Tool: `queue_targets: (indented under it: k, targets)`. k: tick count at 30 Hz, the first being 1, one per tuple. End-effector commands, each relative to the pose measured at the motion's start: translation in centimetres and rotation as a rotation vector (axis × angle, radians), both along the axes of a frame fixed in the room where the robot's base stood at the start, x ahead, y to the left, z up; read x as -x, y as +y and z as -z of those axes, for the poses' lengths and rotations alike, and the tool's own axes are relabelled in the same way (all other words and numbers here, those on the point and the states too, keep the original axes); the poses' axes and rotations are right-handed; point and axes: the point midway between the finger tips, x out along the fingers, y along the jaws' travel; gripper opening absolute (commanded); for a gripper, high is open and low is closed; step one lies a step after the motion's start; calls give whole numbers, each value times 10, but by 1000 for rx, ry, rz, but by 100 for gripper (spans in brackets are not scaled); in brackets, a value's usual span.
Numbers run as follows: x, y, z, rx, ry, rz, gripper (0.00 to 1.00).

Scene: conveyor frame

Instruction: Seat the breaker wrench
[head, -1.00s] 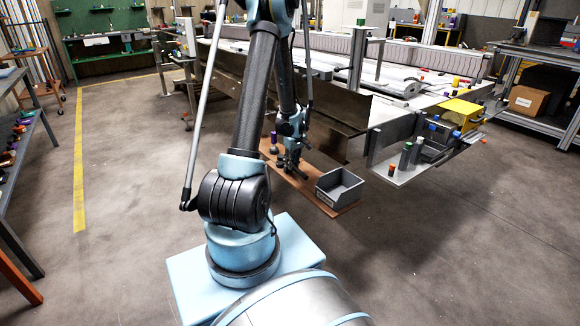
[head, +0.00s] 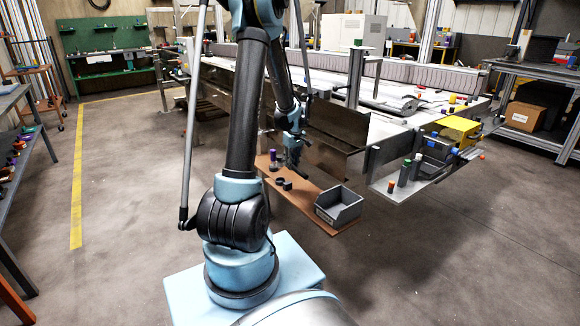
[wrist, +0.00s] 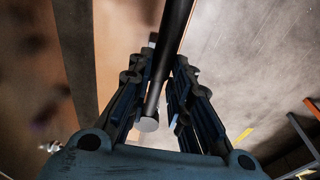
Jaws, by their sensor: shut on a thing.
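In the wrist view a long dark round bar (wrist: 173,28) with a pale flat end runs between the fingers of my gripper (wrist: 160,68). I take it for the breaker wrench; its far end is out of that view. My gripper is shut on the bar. In the head view my gripper (head: 292,162) is small and dark, just above the brown board beside the conveyor frame. The wrench cannot be made out clearly there.
The brown board (head: 303,198) carries a purple-topped item (head: 273,157), dark ring-like pieces (head: 283,183) and a grey open bin (head: 340,206). The conveyor frame (head: 338,128) stands close behind. A metal shelf (head: 400,187) with cylinders is at right. Floor in front is clear.

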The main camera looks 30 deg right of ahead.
Motion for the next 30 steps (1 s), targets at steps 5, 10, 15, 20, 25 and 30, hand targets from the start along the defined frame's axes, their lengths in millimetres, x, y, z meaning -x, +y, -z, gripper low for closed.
queue_targets:
  k: [5,10,15,20,25,30]
  targets:
    - [-1,0,15,1,8,0,0]
    - [-2,0,32,1,17,-1,0]
    - [-2,0,48,3,26,-1,0]
    - [-2,0,59,5,33,-2,0]
    - [-2,0,64,5,36,-2,0]
    - [-2,0,64,5,36,-2,0]
